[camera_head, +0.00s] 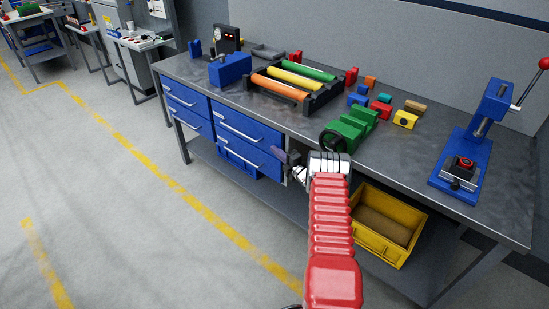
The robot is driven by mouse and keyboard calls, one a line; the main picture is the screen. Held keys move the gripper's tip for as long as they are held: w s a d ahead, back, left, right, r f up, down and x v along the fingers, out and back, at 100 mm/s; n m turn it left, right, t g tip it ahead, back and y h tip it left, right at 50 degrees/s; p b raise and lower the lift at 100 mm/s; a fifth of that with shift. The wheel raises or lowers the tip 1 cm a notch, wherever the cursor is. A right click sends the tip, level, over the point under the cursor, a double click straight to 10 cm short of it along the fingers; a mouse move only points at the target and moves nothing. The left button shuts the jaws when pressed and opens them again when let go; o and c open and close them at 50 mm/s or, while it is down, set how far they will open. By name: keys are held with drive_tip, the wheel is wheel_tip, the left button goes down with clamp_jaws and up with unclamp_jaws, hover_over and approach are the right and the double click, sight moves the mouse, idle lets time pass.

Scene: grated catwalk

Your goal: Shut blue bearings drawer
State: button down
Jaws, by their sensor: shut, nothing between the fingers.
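Blue drawers with pale bar handles sit under the workbench top. The left pair has an upper drawer (186,98) and a lower drawer (195,121). To their right are another upper drawer (248,125) and a lower drawer (247,151). No label is readable, so I cannot tell which is the bearings drawer, nor exactly how far any drawer stands out. My gripper (283,156) is shut and empty, at the right end of the right-hand drawers. It covers part of their right edge, and I cannot tell whether it touches them. My red arm reaches up from the bottom.
A yellow bin (388,222) stands below, right of my arm. The floor (120,190) left of the bench is clear.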

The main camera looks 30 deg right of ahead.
drive_tip(key=s+a, duration=0.3)
drive_tip(key=s, duration=0.8)
drive_tip(key=shift+a, duration=0.3)
drive_tip(key=shift+f, duration=0.1)
idle(0.3)
